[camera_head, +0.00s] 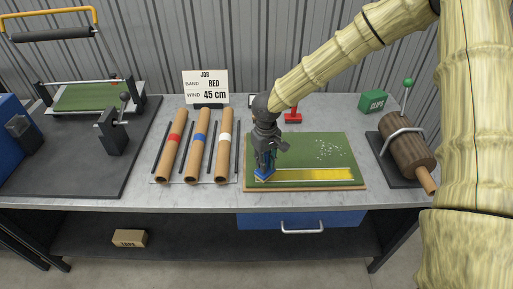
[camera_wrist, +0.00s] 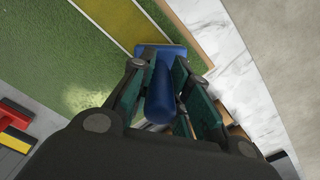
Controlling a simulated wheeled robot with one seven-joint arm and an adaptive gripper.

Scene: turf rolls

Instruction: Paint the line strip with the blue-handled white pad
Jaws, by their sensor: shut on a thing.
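My gripper (camera_head: 265,158) points down over the left end of the yellow line strip (camera_head: 315,174), which runs along the front of the green turf board (camera_head: 300,149). It is shut on the blue handle of the pad (camera_head: 264,174). In the wrist view, the blue handle (camera_wrist: 160,95) sits between the two dark fingers, with a wider blue head (camera_wrist: 160,51) beyond it at the end of the yellow strip (camera_wrist: 112,20). The pad's white face is hidden underneath. I cannot tell whether it touches the strip.
White specks (camera_head: 330,150) lie on the turf behind the strip. Three banded rolls (camera_head: 195,158) lie on the left. A log-like roller (camera_head: 408,148) stands at the right, with a green clips box (camera_head: 373,101) and a red stand (camera_head: 293,116) behind. A job sign (camera_head: 206,86) stands at the back.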

